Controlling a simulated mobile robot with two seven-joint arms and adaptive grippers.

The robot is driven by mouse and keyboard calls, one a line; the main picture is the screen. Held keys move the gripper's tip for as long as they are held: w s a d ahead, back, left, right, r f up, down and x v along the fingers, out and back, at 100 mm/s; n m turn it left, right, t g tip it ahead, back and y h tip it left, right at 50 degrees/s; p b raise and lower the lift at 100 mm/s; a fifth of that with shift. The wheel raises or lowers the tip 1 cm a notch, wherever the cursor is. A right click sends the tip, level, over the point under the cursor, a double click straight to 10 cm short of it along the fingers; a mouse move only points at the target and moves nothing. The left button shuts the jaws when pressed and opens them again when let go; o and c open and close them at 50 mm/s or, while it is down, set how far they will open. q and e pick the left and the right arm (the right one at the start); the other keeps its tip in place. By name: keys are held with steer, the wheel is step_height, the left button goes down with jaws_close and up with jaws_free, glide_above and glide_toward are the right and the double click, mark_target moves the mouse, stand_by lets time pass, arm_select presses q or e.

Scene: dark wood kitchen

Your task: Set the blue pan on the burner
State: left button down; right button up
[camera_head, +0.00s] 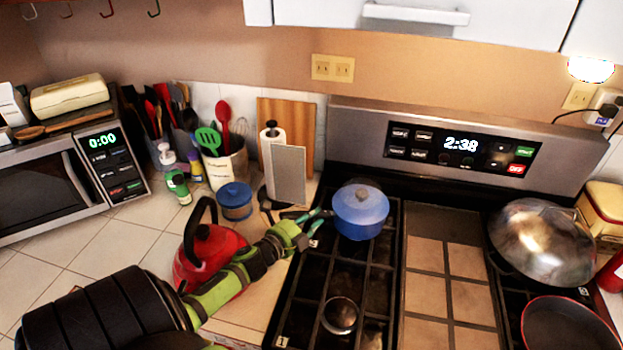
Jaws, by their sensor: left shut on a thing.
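The blue pan (361,212), with a blue lid and a round knob, is at the back left of the stove, over the rear of the left grate (330,277). My left gripper (318,222) is shut at the pan's left side, on its handle, which the fingers mostly hide. I cannot tell whether the pan's base touches the grate. A front-left burner (340,315) shows bare through the grate. The burner under the pan is hidden. My right gripper is not in view.
A red kettle (205,252) stands close beside my left arm on the tiled counter. A blue canister (235,201) and utensil crocks are behind it. A metal wok lid (540,240) and a dark pan (565,325) occupy the stove's right side. The tiled centre strip (425,290) is clear.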

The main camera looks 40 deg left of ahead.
arm_select(q)
steer(key=c, duration=1.2)
jaws_free()
steer(key=shift+f, duration=0.1)
steer(key=shift+o, duration=0.7)
steer(key=shift+s, duration=0.1)
steer(key=shift+r, duration=0.25)
steer(key=s+p, duration=0.2)
steer(key=s, duration=0.5)
steer(key=shift+s+d+r+p, duration=0.25)
steer(key=shift+r+p, duration=0.1)
steer(key=shift+r, duration=0.1)
steer(key=shift+w, duration=0.1)
